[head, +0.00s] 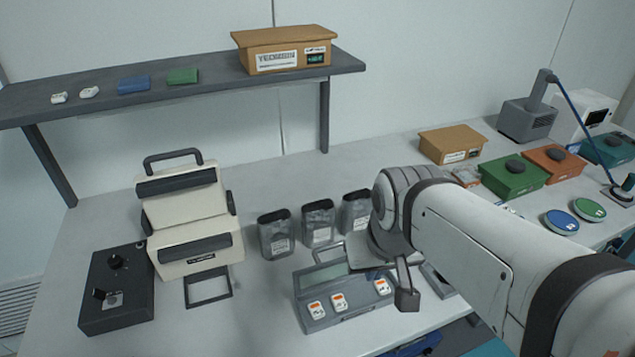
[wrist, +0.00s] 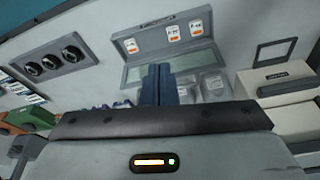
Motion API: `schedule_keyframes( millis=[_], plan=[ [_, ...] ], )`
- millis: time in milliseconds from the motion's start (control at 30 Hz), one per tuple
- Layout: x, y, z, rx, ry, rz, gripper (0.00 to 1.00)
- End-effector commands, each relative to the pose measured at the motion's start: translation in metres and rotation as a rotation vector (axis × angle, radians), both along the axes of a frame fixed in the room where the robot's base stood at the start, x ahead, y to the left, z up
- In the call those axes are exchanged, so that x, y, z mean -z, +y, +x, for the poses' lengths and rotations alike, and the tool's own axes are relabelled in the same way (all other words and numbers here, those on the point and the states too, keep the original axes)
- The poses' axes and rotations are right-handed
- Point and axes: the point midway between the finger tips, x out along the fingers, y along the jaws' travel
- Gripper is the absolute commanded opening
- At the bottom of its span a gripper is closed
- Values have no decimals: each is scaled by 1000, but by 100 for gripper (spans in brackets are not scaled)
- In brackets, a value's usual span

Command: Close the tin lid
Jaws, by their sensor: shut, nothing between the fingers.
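The grey tin (head: 343,324) is a shallow case on the table with a few white, orange-labelled pieces inside. Its lid (head: 320,277), with a pale greenish panel, is raised along the far side, toward the jars. The wrist view also shows the tin (wrist: 150,32) and the lid (wrist: 187,64). My gripper (wrist: 158,72) is shut and empty, its dark fingers overlapping the lid in the wrist view. I cannot tell whether they touch it.
Several clear jars (head: 277,236) stand close behind the tin. A cream machine (head: 190,235) and a black control box (head: 117,289) are on the left. A grey block with round dark sockets (wrist: 53,63) is beside the tin. Coloured boxes (head: 514,178) stand at the right.

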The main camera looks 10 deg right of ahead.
Motion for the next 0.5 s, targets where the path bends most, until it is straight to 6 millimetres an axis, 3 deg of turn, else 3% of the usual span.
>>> schedule_keyframes(
  millis=[333,433,500],
  plan=[
    [-1,0,3,-2,2,-1,0],
    [-4,0,18,-14,13,-2,0],
    [-6,10,37,-35,27,-4,0]
  ],
)
